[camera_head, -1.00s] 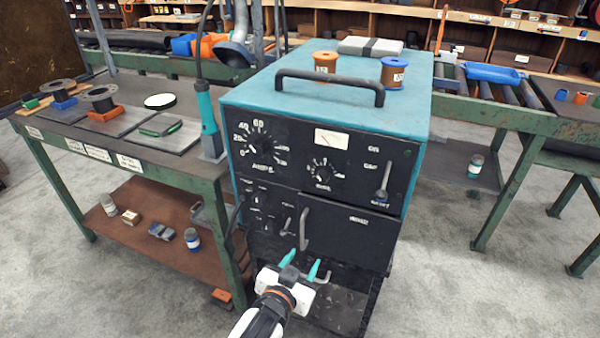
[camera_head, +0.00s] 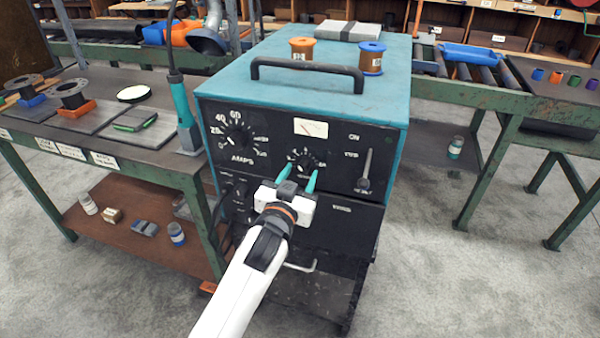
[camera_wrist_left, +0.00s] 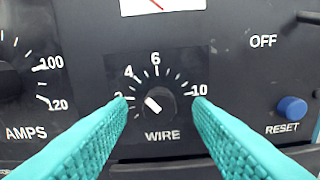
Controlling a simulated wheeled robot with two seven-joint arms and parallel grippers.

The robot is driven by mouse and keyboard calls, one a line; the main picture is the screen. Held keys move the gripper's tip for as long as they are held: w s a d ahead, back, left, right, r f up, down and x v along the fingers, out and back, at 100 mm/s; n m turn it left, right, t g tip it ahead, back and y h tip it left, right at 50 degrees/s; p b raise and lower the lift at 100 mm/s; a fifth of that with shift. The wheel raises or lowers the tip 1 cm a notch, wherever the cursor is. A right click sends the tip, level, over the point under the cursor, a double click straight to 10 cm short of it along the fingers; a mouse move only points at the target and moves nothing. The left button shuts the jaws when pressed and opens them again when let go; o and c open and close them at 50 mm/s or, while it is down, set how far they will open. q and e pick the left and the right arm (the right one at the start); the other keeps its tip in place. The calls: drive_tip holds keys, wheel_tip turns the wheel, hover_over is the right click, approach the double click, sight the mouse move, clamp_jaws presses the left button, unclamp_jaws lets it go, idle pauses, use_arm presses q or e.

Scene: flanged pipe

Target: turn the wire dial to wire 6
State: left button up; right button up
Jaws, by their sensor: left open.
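The wire dial (camera_head: 305,160) is a small black knob on the dark front panel of the teal welding machine (camera_head: 235,85). In the left wrist view the wire dial (camera_wrist_left: 161,105) shows a white pointer aimed up and left, between the 2 and 4 marks. The 6 mark (camera_wrist_left: 155,58) is at the top of its scale. My left gripper (camera_head: 299,173) is open in front of the panel, just below the dial in the head view. In the wrist view its teal fingers flank the dial, apart from the knob. My right gripper is out of view.
The amps dial (camera_head: 239,137) is left of the wire dial. A lever switch (camera_head: 365,170) and a blue reset button (camera_wrist_left: 292,108) are to its right. A handle (camera_head: 307,64) and two spools stand on top. A green-framed workbench (camera_head: 100,165) adjoins the left.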

use_arm(q)
drive_tip(key=shift+w+d, duration=0.15)
drive_tip(key=shift+w, duration=0.35)
drive_tip(key=c, duration=1)
drive_tip(key=shift+r+m+p, duration=0.1)
drive_tip(key=shift+m+p, duration=0.95)
drive_tip(key=shift+m, duration=0.45)
drive_tip(key=shift+m+p, duration=1)
drive_tip(key=shift+m, duration=1.3)
